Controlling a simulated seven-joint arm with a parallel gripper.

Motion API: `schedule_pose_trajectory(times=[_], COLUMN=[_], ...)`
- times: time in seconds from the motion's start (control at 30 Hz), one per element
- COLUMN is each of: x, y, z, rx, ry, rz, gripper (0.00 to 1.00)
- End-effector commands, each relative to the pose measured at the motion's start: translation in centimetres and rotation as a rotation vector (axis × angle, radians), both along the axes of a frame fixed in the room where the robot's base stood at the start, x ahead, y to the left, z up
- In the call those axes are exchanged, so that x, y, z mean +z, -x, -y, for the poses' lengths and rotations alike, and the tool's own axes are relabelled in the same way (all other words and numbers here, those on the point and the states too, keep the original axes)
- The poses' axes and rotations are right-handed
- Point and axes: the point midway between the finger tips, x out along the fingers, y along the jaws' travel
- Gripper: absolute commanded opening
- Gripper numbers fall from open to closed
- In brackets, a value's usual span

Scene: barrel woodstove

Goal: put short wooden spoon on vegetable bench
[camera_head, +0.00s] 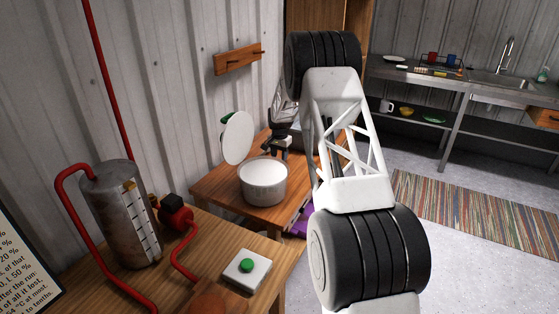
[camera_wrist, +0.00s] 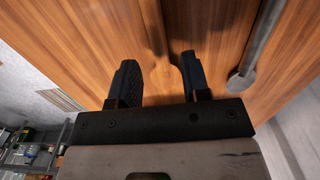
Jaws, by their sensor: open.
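In the wrist view my gripper (camera_wrist: 158,62) is open over a brown wooden surface (camera_wrist: 80,45). A narrow wood-coloured shape (camera_wrist: 176,48) with a dark shadow shows between the fingers, close to the right one. It may be the short wooden spoon, but its colour blends with the wood and I cannot be sure. In the head view my gripper (camera_head: 277,143) is over the back of a small wooden table (camera_head: 215,190), behind a metal pot. No spoon can be made out there, and I cannot tell which surface is the vegetable bench.
The metal pot (camera_head: 263,182) and an upright white disc (camera_head: 238,138) are close to my gripper. A grey metal rod with a rounded end (camera_wrist: 242,80) lies right of the fingers. A nearer table holds a metal cylinder (camera_head: 118,215) and a green button box (camera_head: 246,270). A steel sink counter (camera_head: 440,78) stands at the far right.

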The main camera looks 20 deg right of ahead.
Motion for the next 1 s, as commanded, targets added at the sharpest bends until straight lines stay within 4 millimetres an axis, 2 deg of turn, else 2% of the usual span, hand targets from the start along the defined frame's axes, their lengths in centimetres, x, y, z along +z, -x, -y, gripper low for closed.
schedule_pose_trajectory(times=[0.3,0.5,0.7,1.0], x=[5.1,7.8,9.1,9.3], y=[0.0,-0.1,-0.1,-0.1], z=[0.0,0.1,0.1,0.1], rx=[0.0,0.0,0.0,0.0], ry=[0.0,0.0,0.0,0.0], rz=[0.001,0.001,0.0,0.0], gripper=[0.43,0.43,0.43,0.43])
